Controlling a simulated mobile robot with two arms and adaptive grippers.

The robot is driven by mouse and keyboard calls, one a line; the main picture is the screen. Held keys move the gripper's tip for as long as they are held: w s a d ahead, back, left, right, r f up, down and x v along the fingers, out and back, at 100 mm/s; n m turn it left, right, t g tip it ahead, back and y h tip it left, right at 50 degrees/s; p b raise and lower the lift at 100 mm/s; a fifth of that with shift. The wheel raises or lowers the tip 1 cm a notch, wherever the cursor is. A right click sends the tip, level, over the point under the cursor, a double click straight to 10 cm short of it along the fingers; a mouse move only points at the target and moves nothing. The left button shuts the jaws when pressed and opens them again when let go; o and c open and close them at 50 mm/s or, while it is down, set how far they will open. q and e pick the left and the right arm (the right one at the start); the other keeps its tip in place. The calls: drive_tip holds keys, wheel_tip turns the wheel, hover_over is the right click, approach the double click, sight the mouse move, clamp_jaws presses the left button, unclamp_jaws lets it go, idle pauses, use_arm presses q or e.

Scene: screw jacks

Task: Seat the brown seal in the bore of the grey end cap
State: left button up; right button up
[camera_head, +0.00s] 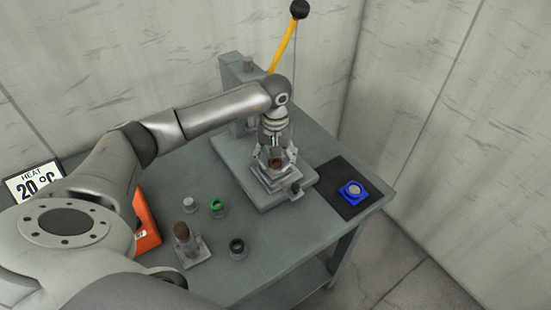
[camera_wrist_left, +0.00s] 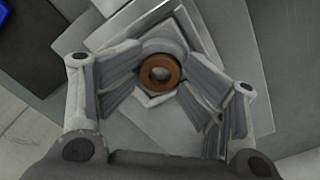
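The brown seal (camera_head: 275,163) is a ring with a round hole. In the left wrist view the seal (camera_wrist_left: 160,73) lies face-on between the finger pads, over a light grey round part (camera_wrist_left: 166,48) that looks like the end cap. I cannot tell how deep the seal sits in it. My left gripper (camera_head: 276,156) points down over the press plate, one finger on each side of the seal. In the wrist view the gripper (camera_wrist_left: 161,82) looks open, its pads close to the seal's sides. The fingers hide part of the end cap. My right gripper is not in view.
The grey press (camera_head: 238,72) has a yellow lever (camera_head: 283,45). Several small parts stand on the bench, including a green ring (camera_head: 217,205), a dark ring (camera_head: 237,246) and a brown-topped piece (camera_head: 183,230). A blue fixture (camera_head: 352,192) lies on a black mat (camera_head: 335,199) at right.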

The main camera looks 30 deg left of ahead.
sight(275, 162)
use_arm(q)
drive_tip(key=shift+s+r+p, duration=0.15)
drive_tip(key=shift+r+p, duration=0.1)
drive_tip(key=shift+p, duration=0.2)
drive_tip(key=shift+r+p, duration=0.45)
drive_tip(key=shift+p, duration=0.05)
drive_tip(key=shift+w+r+b, duration=0.2)
drive_tip(key=shift+r+b, duration=0.35)
drive_tip(key=shift+b, duration=0.25)
wheel_tip(275, 162, up, 11)
drive_tip(key=b, duration=0.2)
drive_tip(key=shift+b, duration=0.4)
drive_tip(key=shift+f, duration=0.2)
